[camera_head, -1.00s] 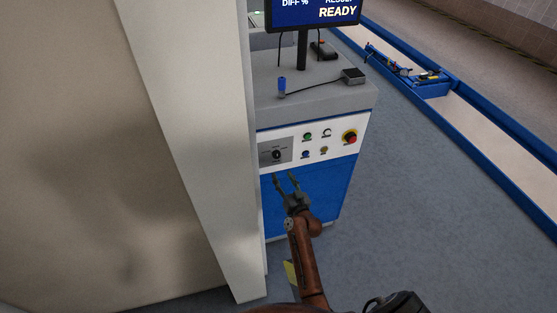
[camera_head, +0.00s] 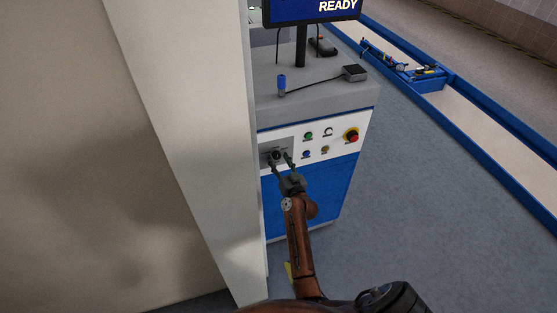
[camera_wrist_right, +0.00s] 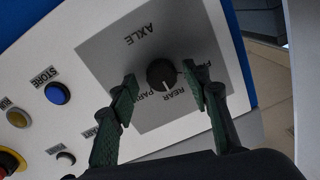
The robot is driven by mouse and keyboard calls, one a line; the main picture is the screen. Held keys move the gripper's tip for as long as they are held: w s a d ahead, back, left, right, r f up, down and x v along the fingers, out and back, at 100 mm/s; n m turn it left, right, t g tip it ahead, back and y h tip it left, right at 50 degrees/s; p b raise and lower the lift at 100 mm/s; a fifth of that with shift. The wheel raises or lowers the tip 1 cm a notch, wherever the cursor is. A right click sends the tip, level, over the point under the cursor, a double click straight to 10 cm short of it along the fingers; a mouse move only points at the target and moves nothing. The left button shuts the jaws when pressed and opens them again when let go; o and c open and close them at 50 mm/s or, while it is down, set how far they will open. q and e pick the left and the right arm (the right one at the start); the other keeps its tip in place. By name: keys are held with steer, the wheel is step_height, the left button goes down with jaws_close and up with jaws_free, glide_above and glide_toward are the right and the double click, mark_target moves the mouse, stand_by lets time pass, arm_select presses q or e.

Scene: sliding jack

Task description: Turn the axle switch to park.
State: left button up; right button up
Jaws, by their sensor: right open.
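The axle switch is a round black knob (camera_wrist_right: 161,73) on a grey plate (camera_wrist_right: 110,52) marked AXLE, with REAR and PARK labels beside it. Its white pointer line lies near the REAR and PARK lettering; I cannot tell exactly which label it marks. In the head view the knob (camera_head: 276,155) sits at the left of the cabinet's white panel. My right gripper (camera_head: 280,164) is open just in front of the knob. In the right wrist view the fingertips (camera_wrist_right: 161,88) stand on either side of the knob, apart from it. My left gripper is not in view.
Beside the switch are a blue STORE button (camera_wrist_right: 57,93), other small buttons and a red emergency knob (camera_head: 351,136). A pale pillar (camera_head: 200,150) stands close on the left. A monitor (camera_head: 310,10) reading READY is above the cabinet.

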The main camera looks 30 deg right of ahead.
steer(key=shift+w+a, duration=0.1)
steer(key=shift+a, duration=0.05)
steer(key=c, duration=1.2)
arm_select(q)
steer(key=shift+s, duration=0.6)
arm_select(e)
steer(key=shift+o, duration=0.2)
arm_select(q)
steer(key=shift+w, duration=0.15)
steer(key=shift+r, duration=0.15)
arm_select(e)
steer(key=shift+m, duration=0.4)
steer(key=m+p, duration=0.2)
steer(key=m, duration=0.2)
steer(key=shift+m, duration=0.3)
steer(key=m+p, duration=0.1)
steer(key=m, duration=0.2)
steer(key=shift+m, duration=0.3)
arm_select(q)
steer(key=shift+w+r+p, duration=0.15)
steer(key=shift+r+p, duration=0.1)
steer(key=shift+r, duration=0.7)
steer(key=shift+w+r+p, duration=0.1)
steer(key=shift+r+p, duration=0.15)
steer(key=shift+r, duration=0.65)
arm_select(e)
steer(key=shift+m, duration=1.7)
steer(key=shift+f, duration=0.1)
